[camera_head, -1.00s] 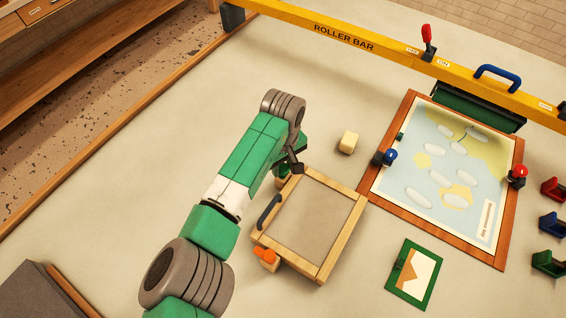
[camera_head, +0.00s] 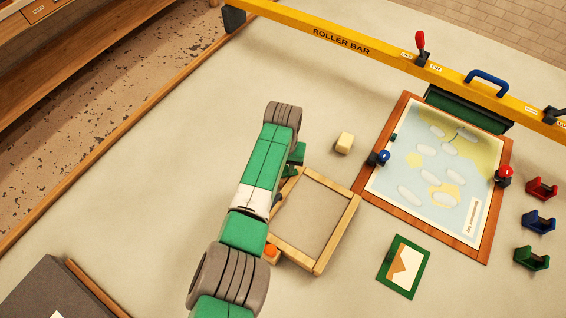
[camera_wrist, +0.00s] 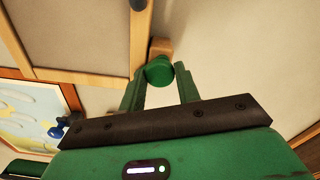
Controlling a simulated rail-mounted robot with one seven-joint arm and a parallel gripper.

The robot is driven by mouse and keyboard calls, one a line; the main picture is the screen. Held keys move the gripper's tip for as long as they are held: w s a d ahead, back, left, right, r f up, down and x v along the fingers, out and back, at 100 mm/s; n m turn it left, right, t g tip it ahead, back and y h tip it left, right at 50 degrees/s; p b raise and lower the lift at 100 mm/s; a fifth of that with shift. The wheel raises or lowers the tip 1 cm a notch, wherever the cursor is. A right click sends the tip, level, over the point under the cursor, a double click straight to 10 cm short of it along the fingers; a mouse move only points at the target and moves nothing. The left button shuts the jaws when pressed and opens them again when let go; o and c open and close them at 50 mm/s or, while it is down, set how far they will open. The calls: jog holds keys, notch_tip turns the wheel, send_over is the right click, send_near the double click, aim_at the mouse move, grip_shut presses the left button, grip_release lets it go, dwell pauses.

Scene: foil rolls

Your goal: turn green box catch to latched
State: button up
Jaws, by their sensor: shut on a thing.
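The wooden box (camera_head: 337,241) has a pale frame and a flat grey-beige top. In the wrist view, its green catch (camera_wrist: 159,70) is a round green knob on a small wooden block at the box's edge. My gripper (camera_wrist: 160,80) is shut on this green catch, with one finger on each side of it. In the head view my arm covers the box's left side, and the catch cannot be made out clearly behind my gripper (camera_head: 293,165). Whether the catch is latched cannot be told.
An orange catch (camera_head: 270,250) sits at the box's near left corner. A small cream block (camera_head: 345,142) lies behind the box. A wood-framed map board (camera_head: 366,197) is to the right, with a green-framed picture (camera_head: 418,281) in front. The yellow roller bar (camera_head: 340,39) spans the back.

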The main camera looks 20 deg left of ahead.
jog(key=m, duration=0.4)
jog(key=shift+m, duration=0.3)
jog(key=shift+m+p, duration=0.3)
jog(key=shift+m, duration=1.7)
jog(key=o, duration=1)
jog(key=shift+c, duration=0.2)
notch_tip(320, 180, up, 8)
jog(key=shift+f+p, duration=0.1)
jog(key=shift+p, duration=0.9)
